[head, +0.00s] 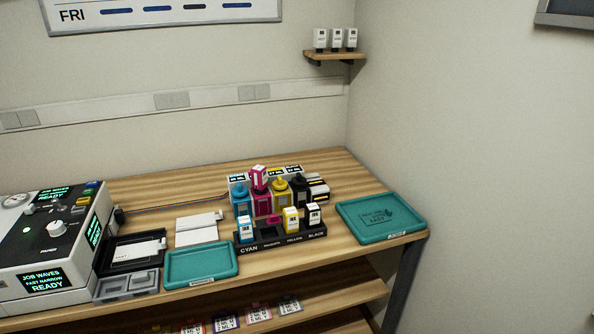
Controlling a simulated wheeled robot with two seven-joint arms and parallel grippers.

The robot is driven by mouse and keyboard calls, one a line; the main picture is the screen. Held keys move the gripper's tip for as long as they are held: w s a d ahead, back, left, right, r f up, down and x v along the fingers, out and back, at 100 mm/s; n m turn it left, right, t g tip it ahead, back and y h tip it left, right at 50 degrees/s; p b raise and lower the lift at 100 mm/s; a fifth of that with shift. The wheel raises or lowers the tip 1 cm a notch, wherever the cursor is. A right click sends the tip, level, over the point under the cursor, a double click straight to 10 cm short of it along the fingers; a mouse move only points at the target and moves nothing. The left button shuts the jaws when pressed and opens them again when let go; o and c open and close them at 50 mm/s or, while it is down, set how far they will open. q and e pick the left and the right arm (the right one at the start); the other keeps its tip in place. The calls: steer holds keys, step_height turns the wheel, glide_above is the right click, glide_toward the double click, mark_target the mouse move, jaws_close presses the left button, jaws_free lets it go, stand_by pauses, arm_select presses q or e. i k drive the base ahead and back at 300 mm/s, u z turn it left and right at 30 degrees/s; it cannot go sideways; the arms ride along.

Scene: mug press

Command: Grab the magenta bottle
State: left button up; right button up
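The magenta bottle (259,178), white with magenta parts, sits at the top of the magenta tank (263,205), slightly tilted. The tank stands in a row between a cyan tank (241,202) and a yellow tank (281,200). In front, a black rack (280,244) labelled CYAN, MAGENTA, YELLOW, BLACK holds a cyan bottle (245,230), a yellow bottle (290,220) and a black bottle (313,215). The magenta place holds no bottle; a small magenta piece (273,219) shows behind it. Neither of my grippers is in view.
A teal tray (202,264) lies left of the rack, another teal tray (381,219) right of it. A white and black machine (50,245) stands at the left. White panels (198,229) lie behind the left tray. A wall shelf (333,56) holds small white bottles.

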mark_target(259, 173)
steer(key=u, duration=0.2)
steer(key=i, duration=0.65)
steer(key=u, duration=0.55)
